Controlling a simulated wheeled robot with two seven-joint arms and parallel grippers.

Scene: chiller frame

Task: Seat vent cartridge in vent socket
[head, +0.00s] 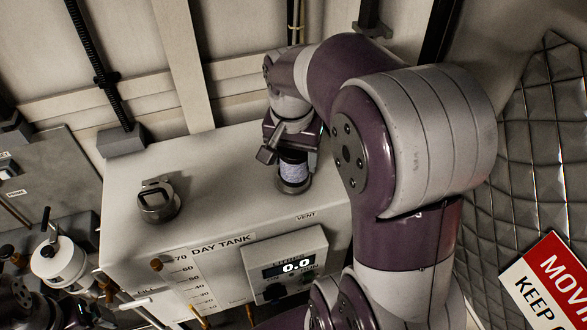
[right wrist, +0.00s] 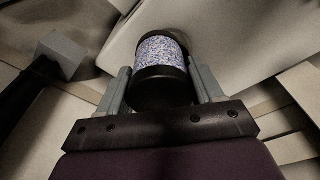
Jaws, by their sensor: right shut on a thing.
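The vent cartridge (head: 293,169) is a short cylinder with a blue-white speckled middle and dark ends. My right gripper (head: 288,141) is shut on it from above, over the right part of the tank top. In the right wrist view, the cartridge (right wrist: 162,52) sits between the two grey fingers of the right gripper (right wrist: 162,85). The vent socket (head: 293,187) shows as a grey ring at the cartridge's lower end, behind the VENT label. The cartridge looks upright and in line with it; I cannot tell how deep it sits.
The day tank (head: 235,170) has a clear top between the vent and a grey capped fitting (head: 157,200) at its left. A display box (head: 287,264) reading 0.0 is on its front. Dark vertical rods (head: 93,60) stand behind. A quilted panel (head: 525,150) is at right.

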